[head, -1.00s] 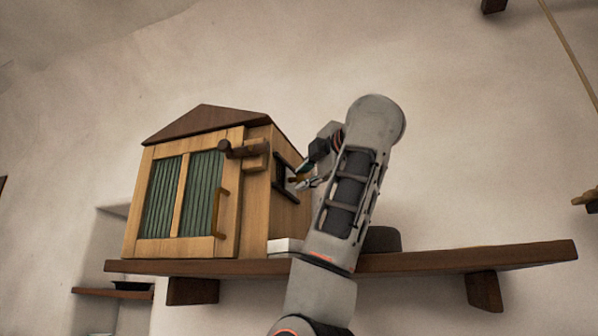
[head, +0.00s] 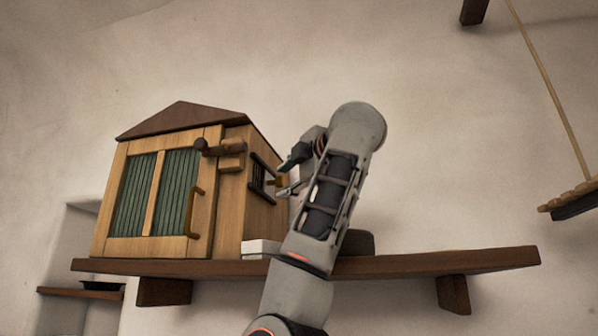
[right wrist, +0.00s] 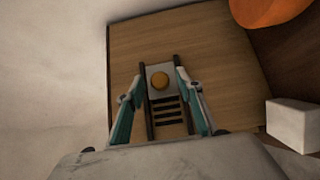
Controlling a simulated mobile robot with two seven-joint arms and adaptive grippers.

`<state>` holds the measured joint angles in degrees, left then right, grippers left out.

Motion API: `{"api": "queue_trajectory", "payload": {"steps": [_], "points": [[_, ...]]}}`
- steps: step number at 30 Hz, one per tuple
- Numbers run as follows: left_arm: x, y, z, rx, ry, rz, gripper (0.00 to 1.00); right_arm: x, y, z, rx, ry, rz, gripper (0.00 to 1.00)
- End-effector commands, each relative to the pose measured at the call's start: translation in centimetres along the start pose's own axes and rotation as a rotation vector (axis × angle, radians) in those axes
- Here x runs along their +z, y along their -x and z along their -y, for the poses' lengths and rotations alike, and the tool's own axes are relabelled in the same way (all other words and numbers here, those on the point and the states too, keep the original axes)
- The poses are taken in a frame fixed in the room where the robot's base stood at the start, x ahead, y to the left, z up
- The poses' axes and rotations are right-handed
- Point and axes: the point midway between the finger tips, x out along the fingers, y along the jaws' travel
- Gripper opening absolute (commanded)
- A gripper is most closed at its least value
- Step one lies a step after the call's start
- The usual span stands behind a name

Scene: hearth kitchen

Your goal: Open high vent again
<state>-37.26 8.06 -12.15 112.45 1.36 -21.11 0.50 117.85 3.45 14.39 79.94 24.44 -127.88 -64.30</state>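A wooden cabinet (head: 165,185) with a dark gabled roof stands on a wall shelf. On its right side is a small vent (head: 260,176) with dark rails and slats. My right gripper (head: 283,178) is beside the vent. In the right wrist view its fingers (right wrist: 158,80) are spread, one on each side of the knob, with gaps to it. My left gripper is not in view.
The shelf (head: 430,263) runs beneath the cabinet. An orange object (right wrist: 268,10) shows at the wrist view's top right. The cabinet's front door is shut.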

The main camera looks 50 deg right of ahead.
Motion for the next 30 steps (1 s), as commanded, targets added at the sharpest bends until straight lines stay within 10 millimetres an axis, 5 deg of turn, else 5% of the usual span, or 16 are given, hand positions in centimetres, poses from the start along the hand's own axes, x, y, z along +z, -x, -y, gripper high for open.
{"api": "queue_trajectory", "payload": {"steps": [15, 30], "points": [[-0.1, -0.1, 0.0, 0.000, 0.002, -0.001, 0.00, 0.0, 9.5, -0.1, 0.005, -0.002, -0.001, 0.36], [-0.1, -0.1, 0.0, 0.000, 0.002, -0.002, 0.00, 0.1, 10.8, 0.0, 0.002, -0.001, 0.000, 0.36]]}}
